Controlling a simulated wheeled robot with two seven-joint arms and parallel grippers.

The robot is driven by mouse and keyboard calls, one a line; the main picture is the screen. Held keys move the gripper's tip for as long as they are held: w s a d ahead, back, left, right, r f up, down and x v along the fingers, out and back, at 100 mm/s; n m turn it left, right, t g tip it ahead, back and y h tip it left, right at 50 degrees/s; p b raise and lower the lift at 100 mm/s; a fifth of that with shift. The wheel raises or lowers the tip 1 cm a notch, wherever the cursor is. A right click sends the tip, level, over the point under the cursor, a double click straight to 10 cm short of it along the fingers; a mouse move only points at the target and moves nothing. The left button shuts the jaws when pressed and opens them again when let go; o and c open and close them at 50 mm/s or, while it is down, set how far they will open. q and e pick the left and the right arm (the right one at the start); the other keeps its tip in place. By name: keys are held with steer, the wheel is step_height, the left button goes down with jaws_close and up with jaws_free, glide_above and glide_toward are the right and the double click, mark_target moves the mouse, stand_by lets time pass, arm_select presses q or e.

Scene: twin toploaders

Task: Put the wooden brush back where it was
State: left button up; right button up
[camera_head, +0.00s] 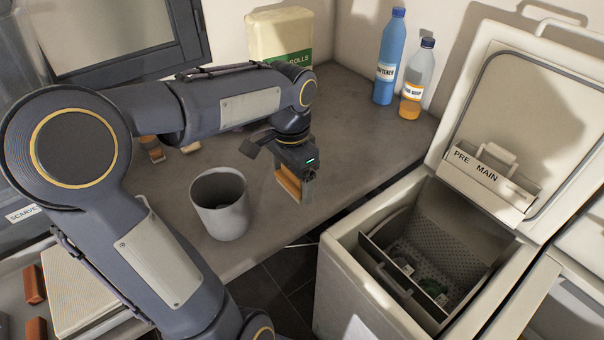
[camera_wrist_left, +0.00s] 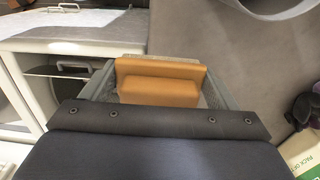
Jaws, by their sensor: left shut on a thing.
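The wooden brush (camera_head: 287,182) is an orange-brown block in the head view, near the counter's edge. My left gripper (camera_head: 302,190) is shut on it, pointing down, just right of the grey cup. The brush also shows between the fingers in the left wrist view (camera_wrist_left: 158,82), with a paler strip along its far side. I cannot tell whether the brush touches the counter. My right gripper is not in view.
A grey cup (camera_head: 221,205) stands on the counter (camera_head: 352,130). A blue bottle (camera_head: 389,60) and a clear bottle (camera_head: 416,80) stand at the back. An open toploader (camera_head: 345,265) is at the right. A pack of rolls (camera_head: 279,35) stands behind my arm.

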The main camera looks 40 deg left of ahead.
arm_select(q)
steer(key=w+a+f, duration=0.2)
steer(key=w+f, duration=0.1)
steer(key=w+a+f+p, duration=0.1)
steer(key=w+a+f, duration=0.2)
steer(key=w+a+f+p, duration=0.1)
steer(key=w+a+f, duration=0.1)
steer(key=w, duration=0.1)
steer(key=shift+w+a+f, duration=0.15)
steer(key=shift+w+f, duration=0.15)
steer(key=shift+f, duration=0.1)
steer(key=shift+w+a+f+p, duration=0.1)
steer(key=shift+w+f+p, duration=0.05)
steer(key=shift+f+p, duration=0.2)
step_height(320, 180, down, 3)
steer(key=shift+r, duration=0.1)
